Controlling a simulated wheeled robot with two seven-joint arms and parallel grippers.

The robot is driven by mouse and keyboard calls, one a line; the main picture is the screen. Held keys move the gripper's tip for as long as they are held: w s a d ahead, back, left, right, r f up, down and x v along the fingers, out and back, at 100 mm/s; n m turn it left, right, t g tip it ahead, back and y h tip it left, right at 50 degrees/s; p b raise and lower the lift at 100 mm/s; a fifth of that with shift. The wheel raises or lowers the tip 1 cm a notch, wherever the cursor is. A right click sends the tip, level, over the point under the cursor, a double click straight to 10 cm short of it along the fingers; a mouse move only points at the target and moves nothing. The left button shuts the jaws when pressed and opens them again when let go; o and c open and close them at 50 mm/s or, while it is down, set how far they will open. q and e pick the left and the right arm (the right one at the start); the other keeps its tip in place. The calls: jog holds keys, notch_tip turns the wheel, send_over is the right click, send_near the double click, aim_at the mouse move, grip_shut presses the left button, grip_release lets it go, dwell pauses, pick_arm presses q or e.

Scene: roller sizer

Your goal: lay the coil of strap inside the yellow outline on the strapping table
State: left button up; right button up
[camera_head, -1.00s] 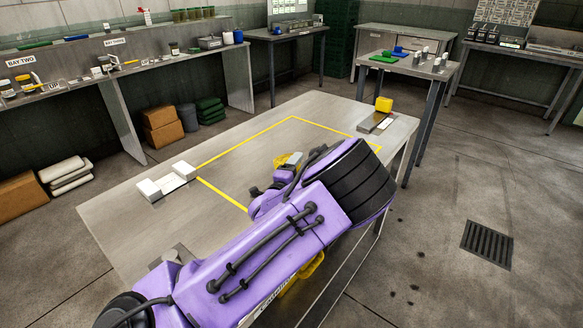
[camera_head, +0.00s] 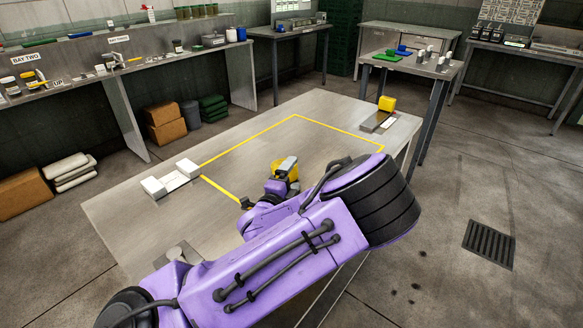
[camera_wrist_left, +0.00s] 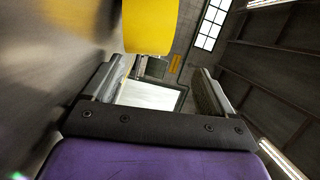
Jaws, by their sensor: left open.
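The yellow coil of strap (camera_head: 291,173) shows in the head view just beyond my left gripper, partly hidden by it. It appears within the yellow outline (camera_head: 240,143) on the grey strapping table (camera_head: 130,215); I cannot tell whether it lies flat. The near part of the outline is hidden by my purple left arm. My left gripper (camera_head: 267,186) is low over the table beside the coil. In the left wrist view the jaws (camera_wrist_left: 155,85) are apart with nothing between them, and a yellow surface, likely the coil (camera_wrist_left: 150,25), is past the fingertips. My right gripper is not in view.
A white block fixture (camera_head: 171,180) stands on the table's left edge. The table's far-left surface is clear. A side table (camera_head: 425,68) stands beyond, and a floor drain (camera_head: 488,243) lies to the right.

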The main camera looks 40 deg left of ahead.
pick_arm(q)
jog(key=shift+f, duration=0.3)
jog(key=v, duration=0.5)
jog(key=shift+s+d+f+b, duration=0.1)
jog(key=shift+s+d+b, duration=0.1)
jog(key=shift+b, duration=0.15)
jog(key=p+v, duration=0.4)
jog(key=p, duration=0.1)
jog(key=shift+s+r, duration=0.25)
jog(key=shift+r, duration=0.2)
jog(key=shift+s+d+f+p, duration=0.1)
jog(key=shift+s+f+p, duration=0.05)
jog(key=shift+s+p, duration=0.2)
jog(key=shift+d+f, duration=0.1)
jog(key=shift+f, duration=0.05)
